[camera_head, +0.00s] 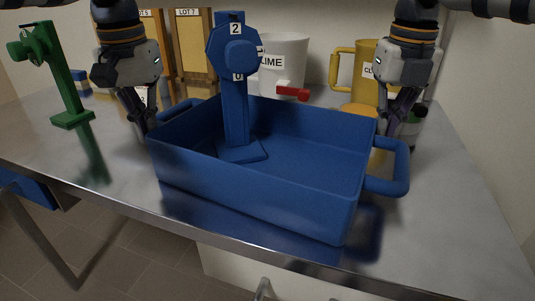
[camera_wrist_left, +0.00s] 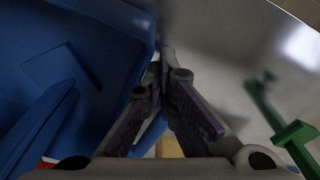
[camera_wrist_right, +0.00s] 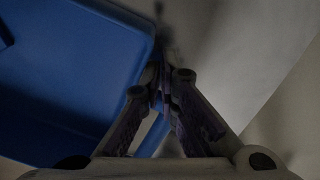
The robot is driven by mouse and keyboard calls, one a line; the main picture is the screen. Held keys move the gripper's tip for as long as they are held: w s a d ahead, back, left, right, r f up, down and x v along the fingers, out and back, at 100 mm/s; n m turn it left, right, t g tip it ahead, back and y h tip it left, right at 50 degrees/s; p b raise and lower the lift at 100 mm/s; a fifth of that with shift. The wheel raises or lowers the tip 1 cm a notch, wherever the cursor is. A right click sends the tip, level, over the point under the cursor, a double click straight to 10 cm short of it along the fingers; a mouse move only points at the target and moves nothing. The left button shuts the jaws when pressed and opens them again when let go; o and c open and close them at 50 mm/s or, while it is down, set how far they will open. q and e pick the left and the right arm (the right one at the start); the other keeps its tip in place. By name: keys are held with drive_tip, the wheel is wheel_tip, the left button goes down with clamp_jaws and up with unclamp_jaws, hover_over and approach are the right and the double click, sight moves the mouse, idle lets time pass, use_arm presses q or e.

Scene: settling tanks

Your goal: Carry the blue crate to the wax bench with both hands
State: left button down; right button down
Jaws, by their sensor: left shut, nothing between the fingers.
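The blue crate (camera_head: 255,195) sits on the steel table, near its front edge. It has a loop handle at each end: the right one (camera_head: 400,175) is plain to see, the left one (camera_head: 178,108) is partly hidden. A blue stand (camera_head: 236,110) with a round head marked 2 and a red-tipped lever stands inside. My left gripper (camera_head: 146,130) points down beside the crate's left end, its fingers together and empty. My right gripper (camera_head: 383,128) points down by the right handle, its fingertips together in the right wrist view (camera_wrist_right: 163,60); whether they touch the handle is unclear. No bench labelled wax shows.
A green stand (camera_head: 65,85) is at the table's left. Behind the crate are a white LIME bucket (camera_head: 284,60), a yellow jug (camera_head: 365,65) and wooden boxes marked LOT (camera_head: 193,50). The steel table (camera_head: 60,155) is clear at front left and at right.

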use_arm(q)
drive_tip(key=shift+d, duration=0.4)
use_arm(e)
drive_tip(key=shift+a, duration=0.35)
